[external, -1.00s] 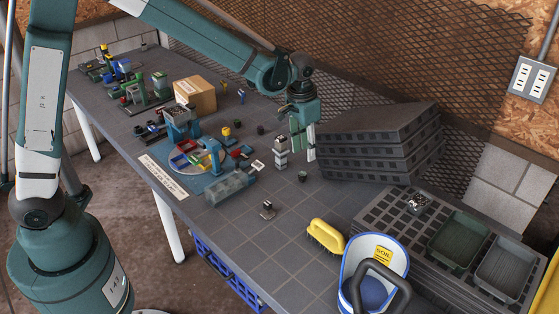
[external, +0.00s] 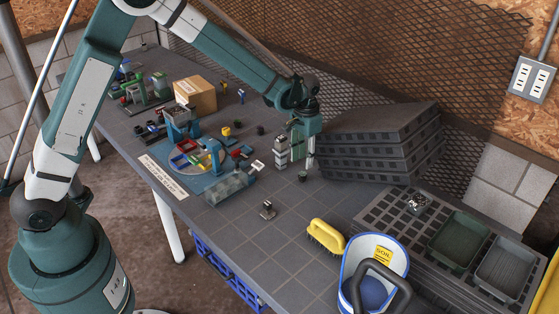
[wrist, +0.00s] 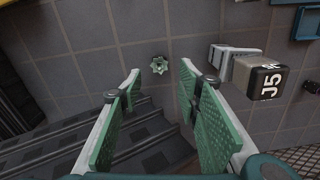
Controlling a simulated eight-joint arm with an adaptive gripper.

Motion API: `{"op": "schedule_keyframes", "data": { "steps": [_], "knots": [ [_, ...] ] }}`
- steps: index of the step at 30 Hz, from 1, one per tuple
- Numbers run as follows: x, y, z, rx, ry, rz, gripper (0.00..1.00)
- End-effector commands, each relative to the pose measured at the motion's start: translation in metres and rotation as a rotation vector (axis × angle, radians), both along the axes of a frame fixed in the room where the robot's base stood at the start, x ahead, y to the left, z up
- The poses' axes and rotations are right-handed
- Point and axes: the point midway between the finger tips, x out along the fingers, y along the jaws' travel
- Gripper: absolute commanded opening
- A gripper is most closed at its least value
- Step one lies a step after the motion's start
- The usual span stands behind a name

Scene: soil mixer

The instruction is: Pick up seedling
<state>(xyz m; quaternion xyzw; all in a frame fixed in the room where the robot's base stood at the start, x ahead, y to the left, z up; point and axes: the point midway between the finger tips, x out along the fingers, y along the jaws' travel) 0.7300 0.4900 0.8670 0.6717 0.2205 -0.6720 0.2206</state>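The seedling (wrist: 158,64) shows as a small pale green star-shaped rosette on the dark tiled tabletop in the wrist view. In the external view a small dark item (external: 303,177), which looks like its pot, stands on the table just below my gripper (external: 304,166). In the wrist view my gripper (wrist: 160,77) is open, with its two green pads spread apart. The seedling lies beyond the fingertips, roughly in line with the gap between them. Nothing is held. How far the fingertips are above it is hard to tell.
A block marked J5 (wrist: 268,82) stands close to the right finger. Stacked black trays (external: 375,145) stand right beside my gripper. A yellow brush (external: 326,237), a soil bucket (external: 374,265) and a small metal piece (external: 267,210) are nearer the front, with clear table between.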

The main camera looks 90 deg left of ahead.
Motion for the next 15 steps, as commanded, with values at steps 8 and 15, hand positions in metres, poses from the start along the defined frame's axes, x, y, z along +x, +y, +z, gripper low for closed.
{"op": "schedule_keyframes", "data": {
  "steps": [8, 15],
  "knots": [
    [0.0, 0.0, -0.005, 0.0, 0.0, 0.0, 0.34],
    [0.0, 0.0, -0.024, 0.0, 0.0, 0.0, 0.34]
  ]
}}
